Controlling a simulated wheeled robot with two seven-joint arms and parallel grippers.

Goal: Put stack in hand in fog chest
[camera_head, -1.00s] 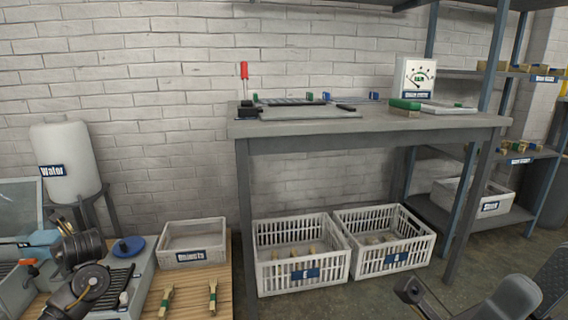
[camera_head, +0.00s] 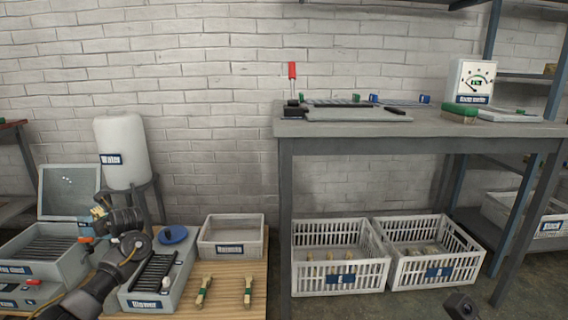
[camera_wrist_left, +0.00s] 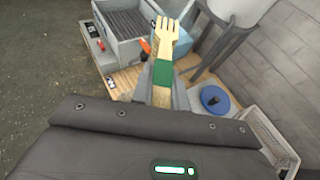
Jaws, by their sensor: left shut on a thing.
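My left gripper (camera_head: 97,228) is shut on a stack of wooden forks with a green band (camera_wrist_left: 164,68). In the left wrist view the stack points away from the gripper, tines outward. In the head view only a small pale part of it (camera_head: 97,212) shows. The gripper is to the right of the chest's opening. A dark end of my right arm (camera_head: 462,305) shows at the bottom edge; its fingers are unclear.
A slatted blower (camera_head: 179,288) stands right of the chest, near a blue disc (camera_head: 173,235). Two banded stacks (camera_head: 203,291) lie on the wooden board (camera_head: 226,303). A grey bin (camera_head: 232,254) is behind them. A water tank (camera_head: 121,150) stands behind the chest.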

